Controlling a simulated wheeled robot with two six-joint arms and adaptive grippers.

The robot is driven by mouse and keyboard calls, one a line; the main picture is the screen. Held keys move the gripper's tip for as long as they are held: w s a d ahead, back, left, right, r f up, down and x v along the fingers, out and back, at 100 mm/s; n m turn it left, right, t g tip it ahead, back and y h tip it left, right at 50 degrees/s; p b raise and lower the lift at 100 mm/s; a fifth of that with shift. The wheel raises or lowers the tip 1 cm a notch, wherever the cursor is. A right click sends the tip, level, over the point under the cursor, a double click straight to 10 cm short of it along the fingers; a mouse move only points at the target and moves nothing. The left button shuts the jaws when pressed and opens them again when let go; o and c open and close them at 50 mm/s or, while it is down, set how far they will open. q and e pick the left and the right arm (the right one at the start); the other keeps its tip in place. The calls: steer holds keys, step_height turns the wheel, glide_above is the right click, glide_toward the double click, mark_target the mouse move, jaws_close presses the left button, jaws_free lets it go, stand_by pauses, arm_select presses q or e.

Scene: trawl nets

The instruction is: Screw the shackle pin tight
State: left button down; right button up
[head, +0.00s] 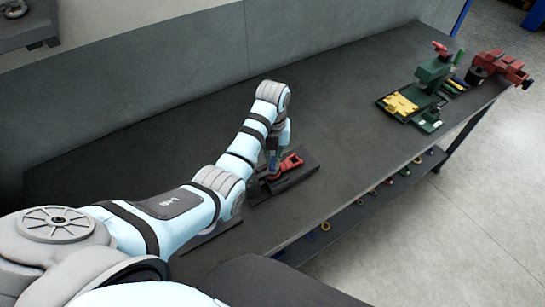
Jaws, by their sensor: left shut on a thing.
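A red shackle (291,162) lies on a dark base plate (302,171) on the workbench, in the middle of the head view. My left gripper (271,172) points down at the shackle's left end. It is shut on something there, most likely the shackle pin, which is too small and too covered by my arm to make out. How far the pin is screwed in cannot be seen. My right gripper is not in view.
The dark grey workbench (340,110) has free room behind and right of the plate. A green tool with yellow parts (401,104) and a red vise (500,68) stand at the far right. Several coloured rings (325,226) lie on the shelf below.

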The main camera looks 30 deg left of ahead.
arm_select(q)
steer(key=shift+w+r+m, duration=0.15)
steer(key=shift+r+m, duration=0.05)
steer(key=shift+m, duration=0.4)
steer(key=c, duration=1.8)
jaws_free()
steer(key=shift+o, duration=0.5)
steer(key=shift+f, duration=0.15)
